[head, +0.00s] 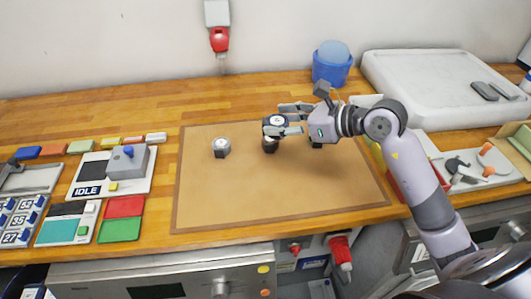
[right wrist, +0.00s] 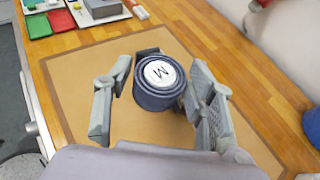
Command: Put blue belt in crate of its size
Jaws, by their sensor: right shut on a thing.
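A rolled dark blue belt (right wrist: 153,98) with a white top label reading M is between the fingers of my right gripper (right wrist: 160,105). The gripper is shut on it above the mat. In the head view the held belt (head: 277,121) shows its pale label at the fingertips of my right gripper (head: 284,120). Another dark roll with a pale top (head: 221,148) stands on the mat to the left. A dark shape (head: 270,145) shows just below the gripper, and another (head: 315,141) is partly hidden beneath the wrist. My left gripper is not in view. No crate size marking is readable.
The brown mat (head: 230,200) is mostly clear in front. A blue round container (head: 332,65) and a big white tray (head: 410,90) stand behind. A red-sided bin (head: 405,188) is partly behind my arm. A device marked IDLE (head: 88,190) and coloured blocks are at left.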

